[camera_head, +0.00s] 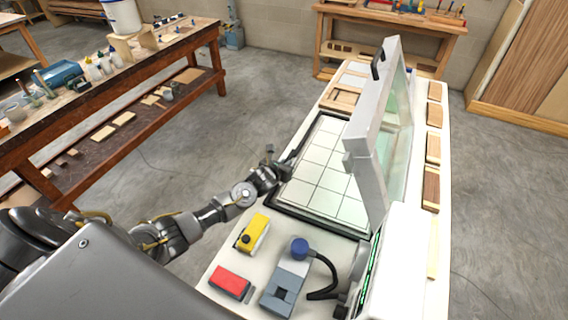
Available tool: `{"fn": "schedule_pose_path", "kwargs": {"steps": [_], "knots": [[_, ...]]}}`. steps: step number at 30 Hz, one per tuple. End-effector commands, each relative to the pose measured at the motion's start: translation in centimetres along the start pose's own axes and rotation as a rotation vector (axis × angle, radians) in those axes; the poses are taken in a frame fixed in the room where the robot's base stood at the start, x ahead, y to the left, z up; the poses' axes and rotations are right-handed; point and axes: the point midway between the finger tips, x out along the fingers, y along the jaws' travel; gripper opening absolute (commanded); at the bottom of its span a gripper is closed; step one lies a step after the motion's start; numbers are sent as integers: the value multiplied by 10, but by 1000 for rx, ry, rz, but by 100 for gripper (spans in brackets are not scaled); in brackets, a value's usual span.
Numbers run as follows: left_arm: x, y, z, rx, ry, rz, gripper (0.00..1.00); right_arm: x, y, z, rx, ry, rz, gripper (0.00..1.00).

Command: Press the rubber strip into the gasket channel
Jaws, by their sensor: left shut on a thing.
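The black gasket channel (318,226) runs as a dark border around the white gridded bed of the press. My left gripper (284,165) is at the left side of this border, shut on a dark piece of the rubber strip (297,150). The strip is small and dark against the black border, so I cannot tell how far it sits in the channel. My right gripper is not in view.
The press lid (372,130) stands open to the right of the bed. A yellow block (252,233), a red block (230,283) and a grey device with a blue knob (284,287) sit in front. Wood pieces (432,148) line the right edge. A workbench (120,110) stands left across open floor.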

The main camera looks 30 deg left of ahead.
Motion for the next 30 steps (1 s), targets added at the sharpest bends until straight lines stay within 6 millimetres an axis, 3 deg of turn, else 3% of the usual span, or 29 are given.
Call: {"fn": "schedule_pose_path", "kwargs": {"steps": [30], "knots": [[-3, 0, -3, 1, 0, 0, 0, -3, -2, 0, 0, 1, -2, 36]]}}
